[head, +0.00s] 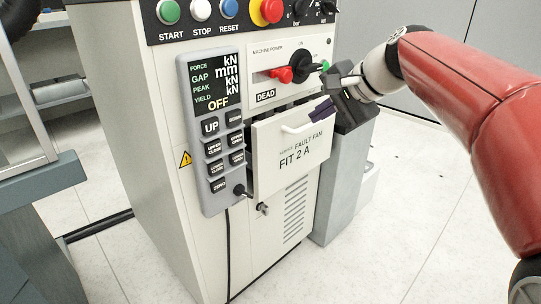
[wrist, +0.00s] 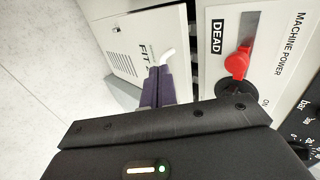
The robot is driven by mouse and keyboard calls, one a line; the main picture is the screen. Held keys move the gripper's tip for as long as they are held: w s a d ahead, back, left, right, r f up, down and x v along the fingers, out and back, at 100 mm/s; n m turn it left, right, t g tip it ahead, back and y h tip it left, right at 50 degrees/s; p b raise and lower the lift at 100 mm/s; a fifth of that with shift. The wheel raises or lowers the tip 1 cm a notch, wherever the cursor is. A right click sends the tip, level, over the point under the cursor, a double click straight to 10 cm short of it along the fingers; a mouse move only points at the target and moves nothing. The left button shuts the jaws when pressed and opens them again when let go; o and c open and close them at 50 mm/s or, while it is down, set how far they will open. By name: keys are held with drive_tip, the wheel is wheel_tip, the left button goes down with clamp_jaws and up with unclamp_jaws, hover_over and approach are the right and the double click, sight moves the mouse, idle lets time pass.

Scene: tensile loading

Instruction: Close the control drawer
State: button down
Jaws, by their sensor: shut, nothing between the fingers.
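The control drawer (head: 290,165) has a white front marked "FAULT FAN FIT 2 A" and a pale handle (head: 297,128) near its top. It stands out from the cabinet, with a dark gap above its top edge. My gripper (head: 320,109) is shut and empty, its purple fingers by the drawer's upper right corner. In the wrist view the fingers (wrist: 157,86) point at the drawer front (wrist: 130,45), with their tips close to the handle (wrist: 168,55). I cannot tell whether they touch it.
The cabinet (head: 150,130) carries a keypad panel (head: 211,150) left of the drawer. A machine power panel with a red switch (head: 283,74) sits above the drawer, close to my gripper. A grey column (head: 343,185) stands right of the cabinet. Floor at the front right is clear.

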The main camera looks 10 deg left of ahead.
sight(266, 121)
drive_tip(key=b+x, duration=0.1)
drive_tip(key=x, duration=0.2)
drive_tip(key=a+b+x, duration=0.1)
drive_tip(key=x, duration=0.3)
drive_tip(key=s+a+b+x, duration=0.1)
drive_tip(key=x, duration=0.3)
drive_tip(key=shift+a+r, duration=0.1)
drive_tip(key=shift+r, duration=0.15)
drive_tip(key=shift+w+a, duration=0.2)
drive_tip(key=shift+a, duration=0.1)
drive_tip(key=shift+r, duration=0.1)
drive_tip(key=w+a+p, duration=0.2)
drive_tip(key=a+p, duration=0.1)
drive_tip(key=shift+w+a, duration=0.35)
drive_tip(key=shift+w, duration=0.05)
drive_tip(key=shift+r, duration=0.1)
